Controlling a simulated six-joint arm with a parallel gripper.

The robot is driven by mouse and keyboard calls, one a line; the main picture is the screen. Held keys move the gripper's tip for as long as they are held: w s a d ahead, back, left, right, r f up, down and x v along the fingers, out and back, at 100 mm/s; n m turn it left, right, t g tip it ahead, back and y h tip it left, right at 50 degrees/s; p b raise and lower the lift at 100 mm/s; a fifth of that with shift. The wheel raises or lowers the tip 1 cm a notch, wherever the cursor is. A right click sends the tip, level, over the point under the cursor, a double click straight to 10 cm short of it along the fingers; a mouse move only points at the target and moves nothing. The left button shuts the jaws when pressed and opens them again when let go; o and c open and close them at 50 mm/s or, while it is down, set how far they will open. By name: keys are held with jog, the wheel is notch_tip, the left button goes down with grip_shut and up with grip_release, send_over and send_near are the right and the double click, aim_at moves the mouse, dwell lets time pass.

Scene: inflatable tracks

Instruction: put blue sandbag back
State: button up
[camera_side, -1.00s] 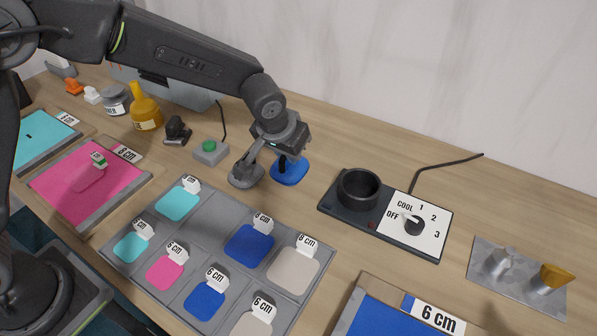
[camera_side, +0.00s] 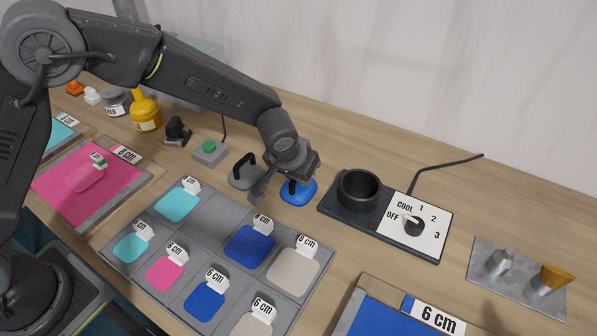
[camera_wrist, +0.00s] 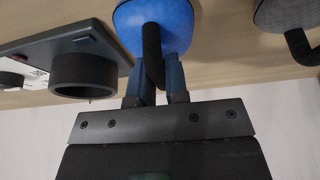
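The blue sandbag (camera_side: 299,192) has a rounded blue base and a black handle. My gripper (camera_side: 285,182) is at its handle, just left of the heater in the side view. In the wrist view the blue base (camera_wrist: 160,25) is at the top, and the black handle stands between the two fingers of my gripper (camera_wrist: 155,78), which are closed around it. A grey sandbag (camera_side: 244,177) with a black handle rests on the table to the left. I cannot tell how high the blue sandbag is above the table.
A heater with a black pot (camera_side: 358,190) and a dial is close on the right. A grey tray (camera_side: 212,222) with labelled coloured patches lies in front; one back compartment shows bare grey. A green-button box (camera_side: 210,151) stands at the left. A blue 6 cm frame (camera_side: 385,318) lies front right.

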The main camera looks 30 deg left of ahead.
jog(key=o, duration=0.5)
jog(key=s+a+r, duration=0.3)
jog(key=s+r, duration=0.1)
jog(key=r, duration=0.5)
jog(key=s+a+r, duration=0.3)
jog(key=s+r, duration=0.1)
jog(key=r, duration=0.4)
jog(key=shift+t, duration=0.5)
jog(key=s+a+r, duration=0.1)
jog(key=s+a, duration=0.3)
jog(key=s, duration=0.2)
jog(key=s+a+r, duration=0.1)
jog(key=s+a, duration=0.3)
jog(key=s, duration=0.3)
jog(key=s+a+r, duration=0.1)
jog(key=s+a, duration=0.3)
jog(key=s, duration=0.2)
jog(key=shift+s+r, duration=0.15)
jog(key=shift+r, duration=0.05)
